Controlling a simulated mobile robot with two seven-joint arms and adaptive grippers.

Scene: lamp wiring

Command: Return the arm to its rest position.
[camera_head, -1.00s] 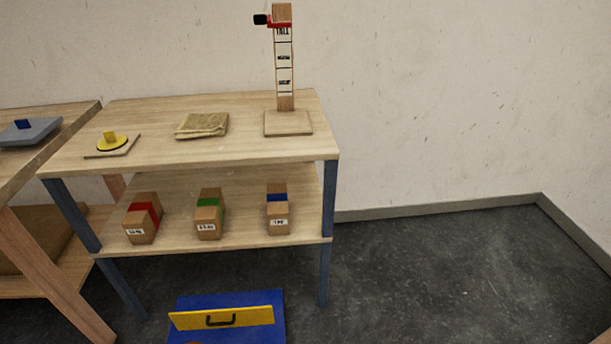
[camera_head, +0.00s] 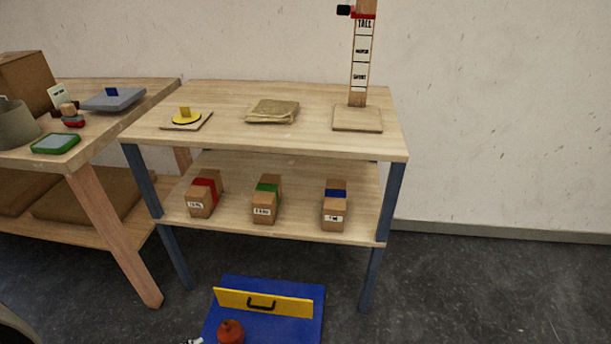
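Neither of my grippers shows clearly in the head view, and no arm reaches over the furniture. The wooden table (camera_head: 228,145) with blue-grey legs stands in the middle. On its top are a yellow round piece with a knob (camera_head: 186,117) on a small board, a folded tan cloth (camera_head: 272,111) and a tall wooden post (camera_head: 359,65) with labels and a red and black slider (camera_head: 357,12). On its lower shelf stand a red-banded block (camera_head: 204,193), a green-banded block (camera_head: 267,199) and a blue-banded block (camera_head: 335,206).
A second table (camera_head: 110,152) at the left holds a grey scale (camera_head: 113,99), a green-framed device (camera_head: 56,143), a grey pot (camera_head: 15,125) and a cardboard box (camera_head: 25,83). A blue board (camera_head: 312,324) with a yellow handled panel (camera_head: 263,302) lies on the floor. Floor at right is clear.

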